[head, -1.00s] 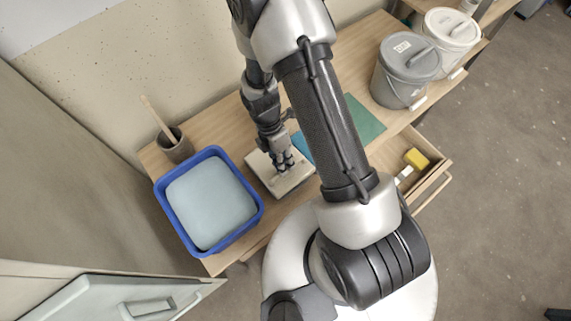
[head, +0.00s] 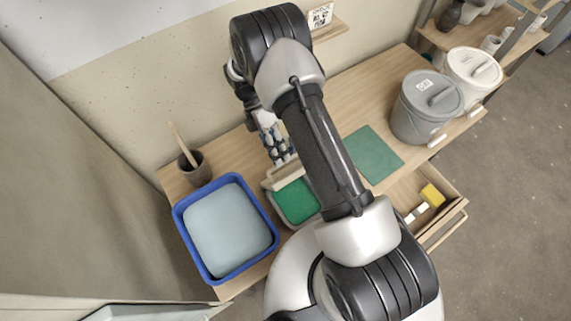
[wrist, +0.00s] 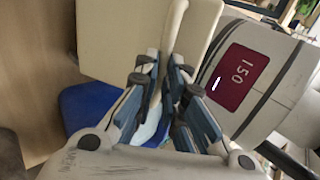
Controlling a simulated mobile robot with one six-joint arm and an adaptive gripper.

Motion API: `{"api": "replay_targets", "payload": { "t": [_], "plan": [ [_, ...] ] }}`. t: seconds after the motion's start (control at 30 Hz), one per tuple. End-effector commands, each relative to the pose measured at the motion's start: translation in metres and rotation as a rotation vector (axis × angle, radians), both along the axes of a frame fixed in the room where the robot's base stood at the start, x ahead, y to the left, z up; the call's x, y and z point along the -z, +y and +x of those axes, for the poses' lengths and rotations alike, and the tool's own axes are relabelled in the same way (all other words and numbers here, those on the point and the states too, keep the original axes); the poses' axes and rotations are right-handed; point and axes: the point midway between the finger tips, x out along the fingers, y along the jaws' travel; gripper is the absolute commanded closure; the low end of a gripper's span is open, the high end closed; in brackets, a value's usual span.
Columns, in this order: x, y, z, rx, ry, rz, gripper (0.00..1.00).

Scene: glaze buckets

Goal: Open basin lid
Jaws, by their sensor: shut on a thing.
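The basin (head: 297,203) stands on the bench with green inside showing, right of the blue tub. Its cream lid (head: 286,176) is raised off the basin opening and seen nearly edge-on at the back edge. My gripper (head: 283,157) is above that edge, with its fingers at the lid. In the wrist view my gripper (wrist: 165,90) is shut on the lid, which shows as a cream panel (wrist: 112,38) beyond the fingers. The exact grip point is hidden between the fingers.
A blue tub (head: 268,214) with pale contents is left of the basin, with a brush pot (head: 196,168) behind. A green mat (head: 373,155), a grey bucket (head: 425,115) and a white bucket (head: 472,72) are right. An open drawer (head: 447,207) juts out in front.

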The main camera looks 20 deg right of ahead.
Motion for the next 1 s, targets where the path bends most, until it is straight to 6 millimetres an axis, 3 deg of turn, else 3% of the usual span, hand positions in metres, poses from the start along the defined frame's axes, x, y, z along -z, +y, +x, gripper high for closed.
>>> {"api": "replay_targets", "payload": {
  "t": [0.03,0.4,1.0],
  "plan": [
    [0.017,0.005,0.012,-0.001,-0.034,0.011,1.0],
    [0.022,0.015,0.041,-0.001,-0.028,0.011,1.0],
    [0.023,0.017,0.047,0.002,-0.019,0.009,1.0]
  ]
}}
